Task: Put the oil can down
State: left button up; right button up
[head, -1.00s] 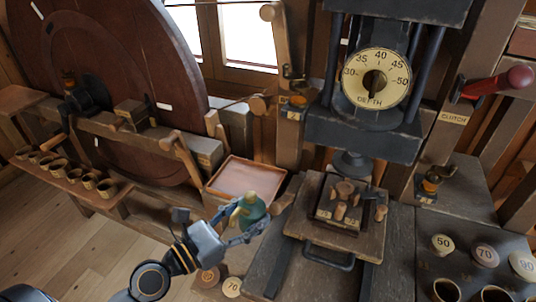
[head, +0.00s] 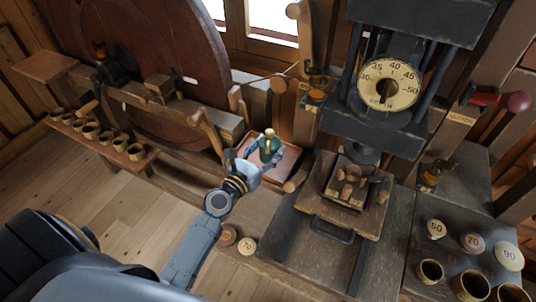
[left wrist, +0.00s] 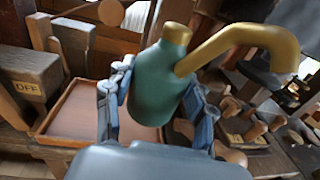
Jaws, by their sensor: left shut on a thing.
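The oil can is green with a brass cap and a bent brass spout. In the head view the oil can (head: 269,146) is in my left gripper (head: 258,158), over the shallow wooden tray (head: 289,163). In the left wrist view the oil can (left wrist: 158,85) stands nearly upright, slightly tilted, between the two fingers of my left gripper (left wrist: 152,108), which are shut on it. The tray (left wrist: 88,112) lies behind and below it. The can's bottom is hidden, so I cannot tell whether it touches the tray. My right gripper is not in view.
A press with a depth dial (head: 390,84) and a wooden block bed (head: 345,205) stands right of the tray. A large wooden wheel (head: 165,70) is at the back left. Several small cups (head: 91,130) line a left shelf. Numbered round pieces (head: 247,245) lie in front.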

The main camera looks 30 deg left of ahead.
pick_arm(q)
jog(key=w+a+f+b, duration=0.1)
jog(key=w+f, duration=0.1)
jog(key=w+f+b, duration=0.2)
jog(key=w+a+f+b, duration=0.1)
jog(key=w+b, duration=0.1)
jog(key=shift+a+f, duration=0.3)
jog(key=shift+f, duration=0.1)
jog(key=shift+w+a+f+b, duration=0.3)
jog(key=shift+w+f+b, duration=0.3)
jog(key=shift+b, duration=0.45)
jog(key=f+b, duration=0.1)
jog(key=b, duration=0.1)
jog(key=f+b, duration=0.1)
jog(key=f, duration=0.1)
jog(key=shift+w+a+f+b, duration=0.15)
jog(key=shift+w+f+b, duration=0.1)
jog(key=shift+b, duration=0.1)
jog(key=shift+s, duration=0.1)
jog(key=shift+f, duration=0.25)
jog(key=o, duration=1.2)
jog(key=shift+c, duration=0.2)
jog(key=shift+r, duration=0.1)
